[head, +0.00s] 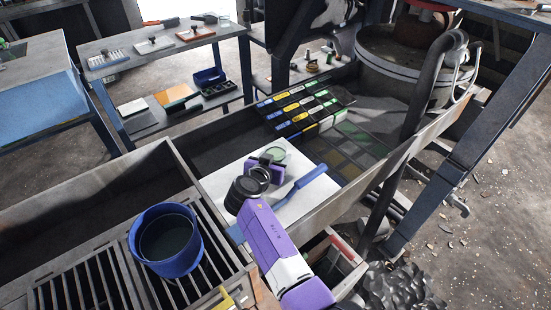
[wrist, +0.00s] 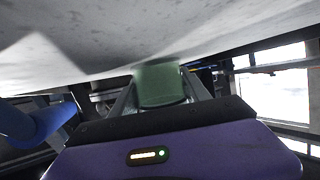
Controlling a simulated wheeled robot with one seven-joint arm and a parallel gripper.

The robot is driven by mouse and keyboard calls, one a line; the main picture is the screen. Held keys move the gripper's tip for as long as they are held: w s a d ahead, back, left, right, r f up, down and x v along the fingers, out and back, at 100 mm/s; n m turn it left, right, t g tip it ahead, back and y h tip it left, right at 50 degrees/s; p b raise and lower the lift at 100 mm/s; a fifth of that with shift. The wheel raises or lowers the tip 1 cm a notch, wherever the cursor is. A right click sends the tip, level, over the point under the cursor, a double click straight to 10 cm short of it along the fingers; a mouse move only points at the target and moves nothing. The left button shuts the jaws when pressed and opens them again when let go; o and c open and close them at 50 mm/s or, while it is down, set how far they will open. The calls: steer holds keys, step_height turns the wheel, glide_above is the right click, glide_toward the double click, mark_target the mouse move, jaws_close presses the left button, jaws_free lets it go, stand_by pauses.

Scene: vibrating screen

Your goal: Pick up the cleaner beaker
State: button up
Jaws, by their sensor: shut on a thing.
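The cleaner beaker looks like a pale green, see-through cylinder (head: 278,153) over the white board in the head view. In the wrist view the green beaker (wrist: 160,84) sits between the two fingers, with its far end close to the pale surface. My gripper (head: 268,161) is shut on the beaker; in the wrist view my gripper (wrist: 160,98) has one finger on each side of it. Whether the beaker touches the board I cannot tell. My purple wrist hides part of the board.
The white board (head: 232,182) lies in the metal trough, with a blue-handled tool (head: 303,183) to the right of my gripper. A blue bucket (head: 187,265) stands on the slatted grate to the left. A rack of coloured labelled strips (head: 301,105) lies behind. Trough walls surround the board.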

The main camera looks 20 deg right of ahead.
steer(key=shift+c, duration=1.3)
steer(key=shift+r, duration=0.1)
